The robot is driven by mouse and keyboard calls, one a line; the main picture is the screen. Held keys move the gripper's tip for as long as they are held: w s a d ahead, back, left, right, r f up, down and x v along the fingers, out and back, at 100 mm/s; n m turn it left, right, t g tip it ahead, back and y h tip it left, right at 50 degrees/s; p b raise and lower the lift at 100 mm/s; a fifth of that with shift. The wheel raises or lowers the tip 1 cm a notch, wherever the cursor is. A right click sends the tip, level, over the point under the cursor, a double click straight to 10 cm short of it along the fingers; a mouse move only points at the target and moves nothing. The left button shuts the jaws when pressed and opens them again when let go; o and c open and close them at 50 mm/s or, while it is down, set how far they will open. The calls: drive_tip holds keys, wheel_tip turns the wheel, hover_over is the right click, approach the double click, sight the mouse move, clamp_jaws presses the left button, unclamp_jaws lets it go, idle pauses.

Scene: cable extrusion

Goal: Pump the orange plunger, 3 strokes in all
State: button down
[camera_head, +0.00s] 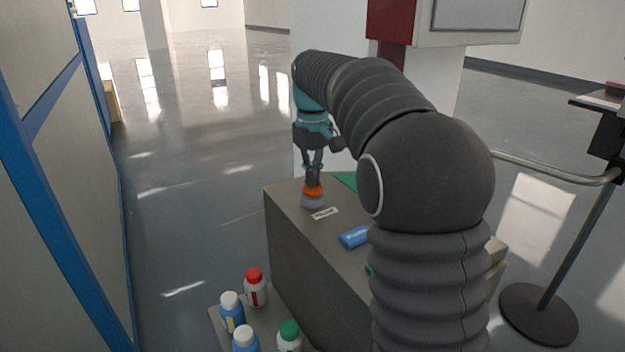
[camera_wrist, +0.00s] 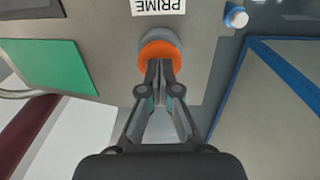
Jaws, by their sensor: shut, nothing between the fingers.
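The orange plunger (camera_head: 313,191) stands on a grey base at the far left corner of the grey-brown cabinet top. It also shows in the wrist view (camera_wrist: 160,48) as an orange disc with the grey base behind it. My gripper (camera_head: 313,180) points straight down with its fingers together, right over the plunger. In the wrist view my fingertips (camera_wrist: 159,66) overlap the orange disc. Whether they touch it or hover just above it, I cannot tell. A white label (camera_wrist: 158,6) reading PRIME lies beside the base.
A blue item (camera_head: 355,237) and a green mat (camera_head: 345,180) lie on the cabinet top (camera_head: 290,200). Several capped bottles (camera_head: 255,288) stand on a lower surface at the front left. A post with a round base (camera_head: 540,312) stands at right; my arm hides part of the top.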

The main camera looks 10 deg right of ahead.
drive_tip(key=shift+r+p, duration=1.15)
drive_tip(key=shift+p, duration=0.05)
drive_tip(key=shift+r, duration=0.85)
drive_tip(key=shift+r, duration=3)
